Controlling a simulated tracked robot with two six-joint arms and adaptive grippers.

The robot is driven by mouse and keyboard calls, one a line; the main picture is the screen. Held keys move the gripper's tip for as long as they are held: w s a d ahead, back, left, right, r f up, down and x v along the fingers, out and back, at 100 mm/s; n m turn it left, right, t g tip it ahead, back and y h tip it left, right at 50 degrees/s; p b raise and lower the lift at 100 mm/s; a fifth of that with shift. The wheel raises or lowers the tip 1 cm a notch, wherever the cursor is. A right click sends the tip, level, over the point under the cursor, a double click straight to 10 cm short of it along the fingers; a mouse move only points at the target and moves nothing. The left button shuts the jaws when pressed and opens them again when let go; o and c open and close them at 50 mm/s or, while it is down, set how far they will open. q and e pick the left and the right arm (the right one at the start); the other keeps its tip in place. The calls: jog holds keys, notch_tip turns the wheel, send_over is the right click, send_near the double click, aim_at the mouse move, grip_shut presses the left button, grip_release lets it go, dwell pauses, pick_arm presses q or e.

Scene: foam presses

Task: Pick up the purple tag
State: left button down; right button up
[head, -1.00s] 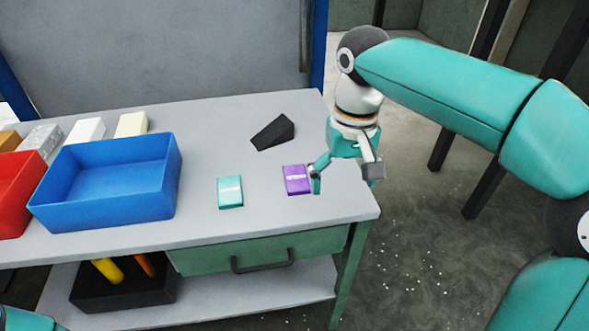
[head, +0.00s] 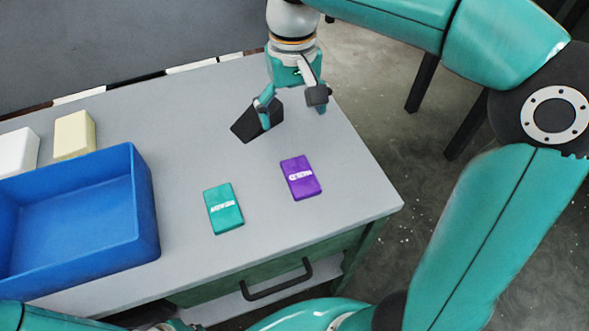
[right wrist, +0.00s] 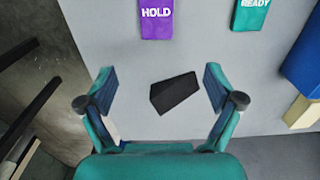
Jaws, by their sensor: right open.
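The purple tag (head: 301,178) lies flat on the grey table, right of a teal tag. In the right wrist view the purple tag (right wrist: 156,18) is at the top edge, partly cut off, and reads "HOLD". My right gripper (head: 292,112) is open and empty, above the table behind the purple tag and partly in front of a black wedge. In the right wrist view the open fingers (right wrist: 160,95) stand on either side of the wedge, with the purple tag beyond them. The left gripper cannot be made out; only part of my left arm shows at the bottom.
The teal tag (head: 223,209) reads "READY" and lies left of the purple one. The black wedge (head: 257,121) lies behind the tags. A blue bin (head: 150,215) stands at the left, with pale blocks (head: 75,135) behind it. The table's right edge is close to the purple tag.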

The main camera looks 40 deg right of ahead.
send_over(297, 169)
jog(key=f, duration=0.6)
jog(key=f+b, duration=0.1)
jog(key=f, duration=0.2)
jog(key=shift+w+d+f, duration=0.1)
jog(key=shift+d+f, duration=0.15)
jog(key=shift+a+f, duration=0.15)
jog(key=shift+f, duration=1.15)
jog(key=shift+a+f, duration=0.1)
jog(key=shift+f, duration=1.2)
jog(key=c, duration=1.2)
jog(key=shift+r, duration=0.1)
jog(key=shift+c, duration=0.2)
